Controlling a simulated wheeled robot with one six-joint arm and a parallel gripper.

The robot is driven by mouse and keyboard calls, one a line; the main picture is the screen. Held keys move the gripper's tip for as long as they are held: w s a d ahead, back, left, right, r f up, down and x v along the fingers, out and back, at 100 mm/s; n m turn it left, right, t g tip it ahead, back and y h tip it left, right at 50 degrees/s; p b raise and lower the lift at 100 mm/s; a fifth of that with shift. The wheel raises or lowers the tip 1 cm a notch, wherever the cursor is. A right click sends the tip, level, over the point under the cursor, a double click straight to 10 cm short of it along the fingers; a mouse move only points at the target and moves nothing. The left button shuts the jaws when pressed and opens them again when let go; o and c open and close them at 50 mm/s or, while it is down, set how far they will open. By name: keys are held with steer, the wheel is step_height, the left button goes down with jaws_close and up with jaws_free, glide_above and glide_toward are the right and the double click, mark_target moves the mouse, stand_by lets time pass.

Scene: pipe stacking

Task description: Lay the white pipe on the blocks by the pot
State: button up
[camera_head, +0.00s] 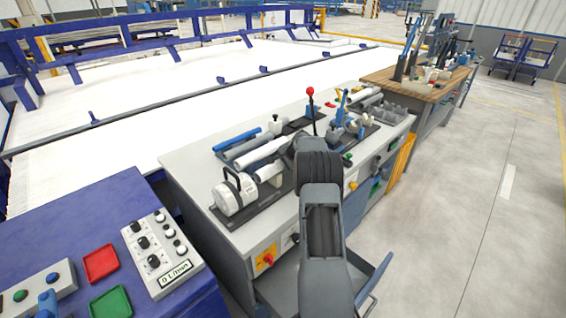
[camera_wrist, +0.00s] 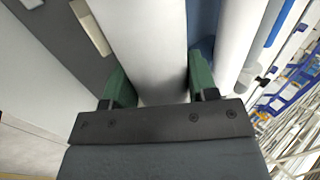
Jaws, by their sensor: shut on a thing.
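The white pipe (camera_wrist: 150,45) runs between the green fingers of my gripper (camera_wrist: 160,80) in the wrist view, and the gripper is shut on it. In the head view a white pipe end (camera_head: 267,172) shows beside the pot, and my arm hides the rest and the gripper. The pot (camera_head: 234,194) is pale with a dark handle and stands on a dark mat (camera_head: 262,214) at the bench's near end. A pale block (camera_wrist: 91,27) lies left of the pipe in the wrist view. I cannot tell whether the pipe touches the blocks.
Another white pipe (camera_head: 260,152) and a blue pipe (camera_head: 237,138) lie behind. A red-knobbed lever (camera_head: 311,92) and blue-handled tools (camera_head: 342,105) stand farther along the bench. The bench's left end (camera_head: 190,160) is bare. A control panel (camera_head: 160,250) sits at front left.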

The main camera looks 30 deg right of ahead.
steer(key=shift+f, duration=0.15)
steer(key=o, duration=1.1)
steer(key=b+v, duration=0.1)
steer(key=v, duration=1.2)
steer(key=shift+s+r, duration=0.3)
